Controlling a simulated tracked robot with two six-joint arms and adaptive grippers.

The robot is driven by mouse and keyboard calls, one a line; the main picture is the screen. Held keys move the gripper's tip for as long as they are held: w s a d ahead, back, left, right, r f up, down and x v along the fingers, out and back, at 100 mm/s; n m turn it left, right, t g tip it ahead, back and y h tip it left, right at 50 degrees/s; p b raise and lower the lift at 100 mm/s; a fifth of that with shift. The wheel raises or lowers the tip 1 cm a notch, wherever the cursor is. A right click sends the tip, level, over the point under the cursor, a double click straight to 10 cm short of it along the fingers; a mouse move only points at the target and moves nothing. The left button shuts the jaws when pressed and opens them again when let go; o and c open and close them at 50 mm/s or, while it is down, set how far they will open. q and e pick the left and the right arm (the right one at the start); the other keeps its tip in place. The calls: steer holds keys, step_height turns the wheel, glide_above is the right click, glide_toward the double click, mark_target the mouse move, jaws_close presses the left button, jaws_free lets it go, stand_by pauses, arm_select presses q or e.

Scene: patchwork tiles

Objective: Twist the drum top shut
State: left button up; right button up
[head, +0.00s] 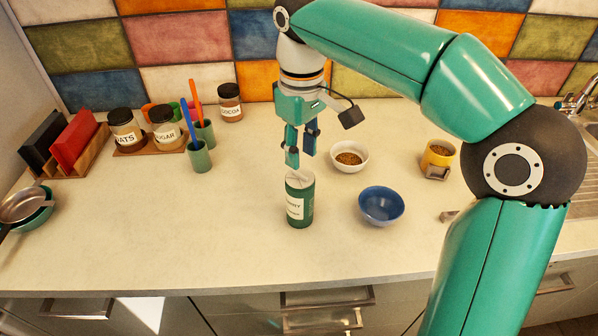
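The drum (299,208) is a dark green cylinder with a white label, standing upright near the middle of the counter. Its pale top (299,179) faces up; a thin lighter line runs across it, and I cannot tell how tightly it sits. My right gripper (300,158) points down just above and behind the drum in the head view. Its two fingers are apart with nothing seen between them, and they appear clear of the top. My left gripper is not in view.
A blue bowl (381,206) stands right of the drum, with a white bowl of brown grains (349,157) behind it. Jars (126,131) and green cups (198,157) stand left. Counter left of the drum is clear.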

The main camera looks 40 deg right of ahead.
mark_target(301, 174)
steer(key=shift+f, duration=2.25)
jaws_close()
